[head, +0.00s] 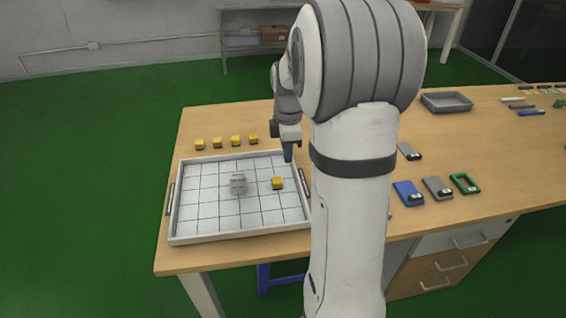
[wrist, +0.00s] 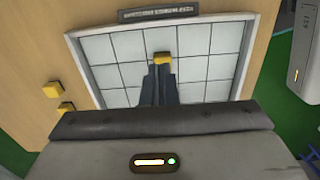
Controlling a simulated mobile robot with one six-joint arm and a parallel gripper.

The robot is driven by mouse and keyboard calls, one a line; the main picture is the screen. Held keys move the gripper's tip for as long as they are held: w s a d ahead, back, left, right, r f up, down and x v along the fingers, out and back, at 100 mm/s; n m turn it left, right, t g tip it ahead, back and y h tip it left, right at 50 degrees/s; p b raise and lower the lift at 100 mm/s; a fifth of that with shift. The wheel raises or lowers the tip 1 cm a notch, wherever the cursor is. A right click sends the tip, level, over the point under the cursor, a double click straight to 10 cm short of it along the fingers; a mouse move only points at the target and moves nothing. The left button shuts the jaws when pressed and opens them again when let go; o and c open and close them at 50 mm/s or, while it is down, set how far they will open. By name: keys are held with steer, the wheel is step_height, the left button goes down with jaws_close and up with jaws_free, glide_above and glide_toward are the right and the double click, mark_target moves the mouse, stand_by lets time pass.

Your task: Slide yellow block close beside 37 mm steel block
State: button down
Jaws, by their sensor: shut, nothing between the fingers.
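The yellow block (head: 278,183) lies on the gridded white tray (head: 207,240), right of the larger grey steel block (head: 238,184), with a clear gap between them. In the wrist view the yellow block (wrist: 162,57) shows just beyond my fingertips. My gripper (head: 288,155) points down near the tray's back right part, behind the yellow block in the head view. In the wrist view my gripper (wrist: 160,68) has its fingers together with nothing between them. Whether they touch the block I cannot tell. The steel block is not visible in the wrist view.
Several spare yellow blocks (head: 218,142) stand in a row on the wooden table (head: 330,125) behind the tray. Blue, grey and green items (head: 437,188) and a grey bin (head: 446,102) lie to the right. The tray has raised rims and side handles. My arm hides part of the table.

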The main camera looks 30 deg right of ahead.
mark_target(287, 185)
step_height(287, 185, down, 9)
steer(key=shift+r+b, duration=0.15)
steer(key=shift+b, duration=0.45)
